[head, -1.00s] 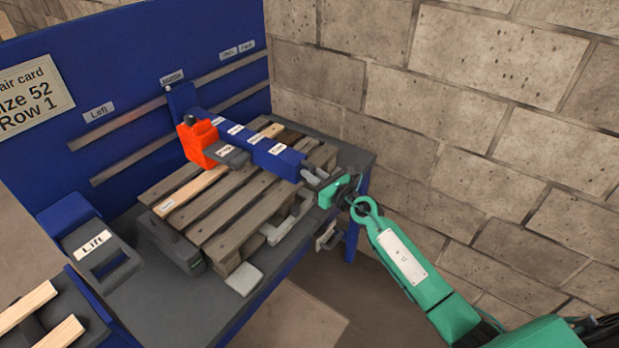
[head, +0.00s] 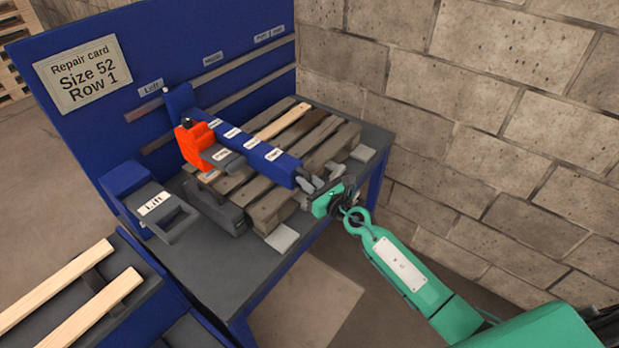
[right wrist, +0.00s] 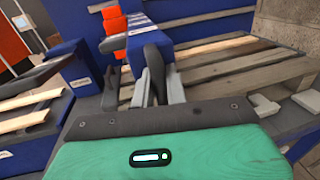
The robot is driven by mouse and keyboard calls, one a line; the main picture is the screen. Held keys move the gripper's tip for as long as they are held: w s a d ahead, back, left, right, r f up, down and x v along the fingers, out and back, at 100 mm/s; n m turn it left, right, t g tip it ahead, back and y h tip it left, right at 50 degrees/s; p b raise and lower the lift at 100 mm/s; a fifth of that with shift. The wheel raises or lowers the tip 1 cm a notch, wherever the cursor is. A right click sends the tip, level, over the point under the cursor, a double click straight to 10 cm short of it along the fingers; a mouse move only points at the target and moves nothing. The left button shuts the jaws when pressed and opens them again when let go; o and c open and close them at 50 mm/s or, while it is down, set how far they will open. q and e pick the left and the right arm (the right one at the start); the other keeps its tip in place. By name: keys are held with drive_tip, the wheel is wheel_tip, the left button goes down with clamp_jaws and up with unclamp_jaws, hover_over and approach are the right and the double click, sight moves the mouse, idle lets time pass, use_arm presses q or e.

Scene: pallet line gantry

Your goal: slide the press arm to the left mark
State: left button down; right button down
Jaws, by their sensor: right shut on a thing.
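The blue press arm (head: 243,143) reaches out over the pallet from the rails on the blue back panel. It carries an orange head (head: 192,143) and several small white labels. Its panel end is near the Left label (head: 151,87), slightly to the right of it. My right gripper (head: 318,190) is shut on the dark handle at the near end of the press arm. In the right wrist view, the grey fingers (right wrist: 157,88) close around this dark handle (right wrist: 155,70). My left gripper is not in view.
The wooden pallet (head: 290,133) lies on the grey table under the press arm. A blue Lift unit (head: 135,185) stands at the left, beside a rack with pale planks (head: 60,285). A repair card (head: 81,75) reads Size 52, Row 1. A block wall (head: 480,110) bounds the right.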

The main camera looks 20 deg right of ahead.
drive_tip(key=shift+s+a+f, duration=0.1)
drive_tip(key=shift+a+f, duration=0.05)
drive_tip(key=shift+a, duration=0.05)
drive_tip(key=c, duration=1.8)
unclamp_jaws()
drive_tip(key=shift+s, duration=0.1)
drive_tip(key=shift+b+v, duration=0.95)
drive_tip(key=shift+v, duration=5.95)
drive_tip(key=shift+d, duration=0.1)
